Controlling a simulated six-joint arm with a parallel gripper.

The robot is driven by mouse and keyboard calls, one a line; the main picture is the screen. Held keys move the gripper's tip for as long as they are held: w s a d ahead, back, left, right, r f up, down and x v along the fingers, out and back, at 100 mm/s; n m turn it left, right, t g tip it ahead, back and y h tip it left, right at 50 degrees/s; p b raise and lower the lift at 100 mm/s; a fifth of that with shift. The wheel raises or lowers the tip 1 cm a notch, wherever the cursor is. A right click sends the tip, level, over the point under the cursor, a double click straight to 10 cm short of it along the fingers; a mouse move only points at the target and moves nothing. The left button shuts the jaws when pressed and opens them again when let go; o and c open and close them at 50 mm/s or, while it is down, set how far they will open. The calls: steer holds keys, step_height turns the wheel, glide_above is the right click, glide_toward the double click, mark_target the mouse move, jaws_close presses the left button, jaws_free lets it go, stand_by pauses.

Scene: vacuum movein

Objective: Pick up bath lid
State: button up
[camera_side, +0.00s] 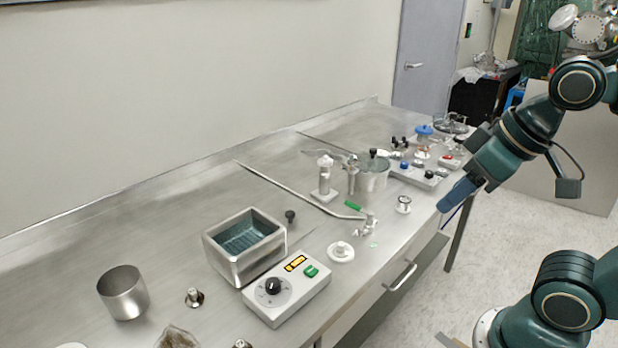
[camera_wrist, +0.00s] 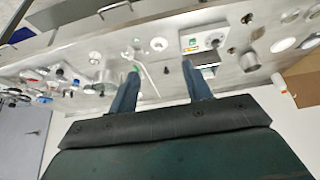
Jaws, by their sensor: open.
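The bath, an open steel box (camera_side: 245,247) with dark water inside, stands on the steel bench behind a white control box (camera_side: 287,290). A small black knob (camera_side: 290,215) stands just right of the bath's back corner. It may be the bath lid's handle; a flat plate under it cannot be told from the steel bench. My gripper (camera_side: 458,193) is above the bench's front right edge, well to the right of the bath and knob, and empty. In the wrist view its two blue fingers (camera_wrist: 160,68) are apart, and the right finger partly hides the bath area.
A steel cup (camera_side: 123,293) stands left of the bath. A white round piece (camera_side: 341,252), a stand with a rod (camera_side: 325,180) and a glass vessel (camera_side: 373,172) stand to the right. Bare bench lies behind the bath.

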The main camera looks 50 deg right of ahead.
steer(key=w+r+n+g+y, duration=0.1)
steer(key=w+n, duration=0.3)
steer(key=w, duration=1.4)
steer(key=w+d+f+n+y, duration=0.1)
steer(key=w+d+f+n, duration=0.1)
steer(key=w+f, duration=0.4)
steer(key=w+d+f+n+g+y, duration=0.1)
steer(key=w+d+f+n, duration=0.1)
steer(key=w+f, duration=0.4)
steer(key=w+d, duration=0.1)
steer(key=w, duration=0.4)
steer(key=shift+n, duration=0.4)
steer(key=shift+w, duration=0.1)
glide_toward(290, 218)
steer(key=shift+w+f, duration=1)
steer(key=shift+w, duration=0.1)
steer(key=shift+f, duration=0.1)
